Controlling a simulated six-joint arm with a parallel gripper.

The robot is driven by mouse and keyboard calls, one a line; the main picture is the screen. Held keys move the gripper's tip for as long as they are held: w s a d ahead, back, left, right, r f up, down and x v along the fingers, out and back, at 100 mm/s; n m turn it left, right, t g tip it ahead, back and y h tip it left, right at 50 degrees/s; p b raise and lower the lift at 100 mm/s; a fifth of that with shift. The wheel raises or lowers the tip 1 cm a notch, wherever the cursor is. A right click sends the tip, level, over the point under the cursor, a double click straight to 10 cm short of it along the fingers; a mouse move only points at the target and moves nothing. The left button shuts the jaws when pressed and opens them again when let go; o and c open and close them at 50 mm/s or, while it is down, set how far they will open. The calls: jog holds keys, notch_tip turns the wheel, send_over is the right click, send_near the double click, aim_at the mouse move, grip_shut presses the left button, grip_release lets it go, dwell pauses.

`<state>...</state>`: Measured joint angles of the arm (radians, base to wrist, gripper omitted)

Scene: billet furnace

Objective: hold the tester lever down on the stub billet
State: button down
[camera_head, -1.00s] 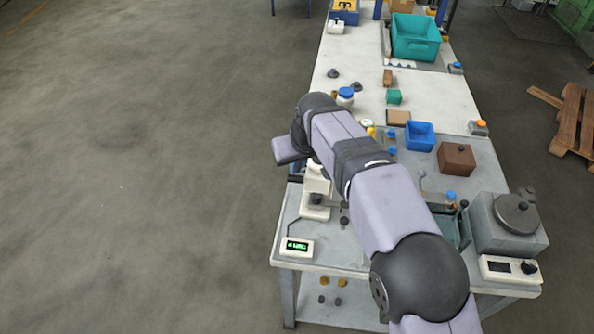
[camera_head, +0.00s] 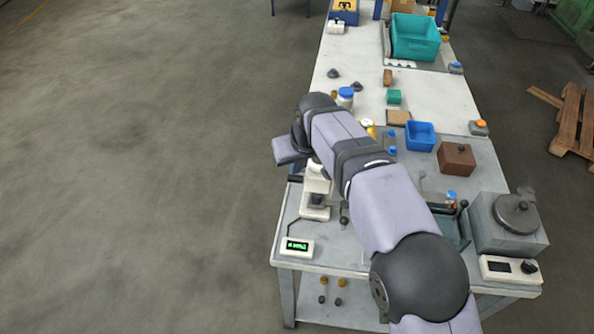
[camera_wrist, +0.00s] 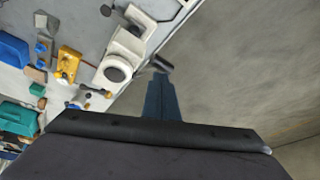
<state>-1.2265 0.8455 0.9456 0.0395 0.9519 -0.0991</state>
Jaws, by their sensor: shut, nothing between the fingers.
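The tester is a white upright device (camera_head: 316,180) at the near left of the bench, partly covered by my arm. A dark stub billet (camera_head: 317,199) appears to sit low in it. The lever's dark handle (camera_head: 295,179) sticks out left past the bench edge. In the wrist view the tester (camera_wrist: 125,50) is up and left, and the lever's grey end (camera_wrist: 161,66) lies just beyond my fingertips. My gripper (camera_wrist: 160,80) is shut and empty beside the lever end; I cannot tell whether it touches. My arm hides the gripper in the head view.
A small readout with green digits (camera_head: 297,246) stands in front of the tester. A grey furnace-like box with a round lid (camera_head: 508,222) is at the right. A blue bin (camera_head: 420,136) and brown box (camera_head: 456,158) are farther back. Floor left of the bench is clear.

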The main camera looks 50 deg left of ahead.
jog(key=shift+f, duration=0.2)
jog(key=shift+f, duration=0.2)
jog(key=shift+f, duration=0.4)
jog(key=shift+s+d+f+b, duration=0.15)
jog(key=shift+d+f+b, duration=0.05)
jog(key=shift+f+b, duration=0.4)
jog(key=shift+s+d+f+b, duration=0.2)
jog(key=shift+f+b, duration=0.35)
jog(key=shift+f, duration=0.2)
jog(key=shift+s+d+f+b, duration=0.15)
jog(key=shift+d+f+b, duration=0.05)
jog(key=shift+f+b, duration=0.4)
dwell(2.8)
jog(key=shift+r+p, duration=2.45)
jog(key=shift+r, duration=0.4)
jog(key=shift+a+r, duration=0.1)
jog(key=shift+r+p, duration=2.15)
jog(key=shift+r, duration=0.25)
